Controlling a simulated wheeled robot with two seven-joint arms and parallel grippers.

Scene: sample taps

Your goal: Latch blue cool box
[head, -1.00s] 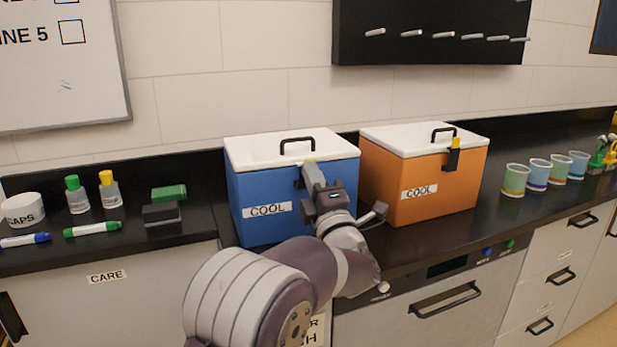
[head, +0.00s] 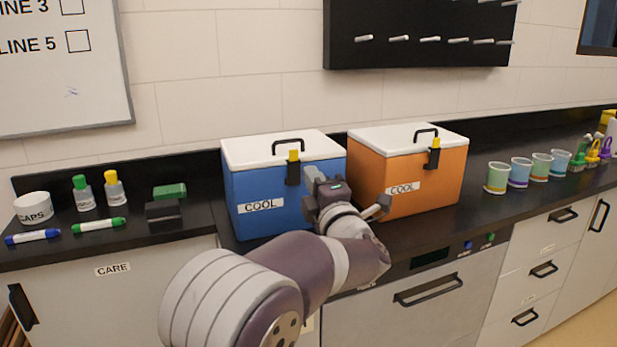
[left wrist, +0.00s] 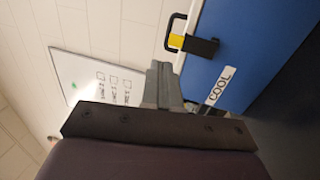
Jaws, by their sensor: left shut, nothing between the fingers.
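The blue cool box (head: 285,200) stands on the dark counter with its white lid (head: 265,150) down and a "COOL" label on its front. Its black latch (head: 292,174) with a yellow tab on top is at the upper front edge; in the left wrist view the latch (left wrist: 201,47) also shows in full. My left gripper (head: 312,175) is shut and empty, just right of the latch in the head view and apart from it in the left wrist view (left wrist: 160,78). My right gripper is not in view.
An orange cool box (head: 430,180) with a similar latch stands close on the right. Several cups (head: 497,178) stand further right. Bottles (head: 83,193), markers (head: 98,225), a caps tub (head: 33,207) and a dark block (head: 163,211) are on the left counter.

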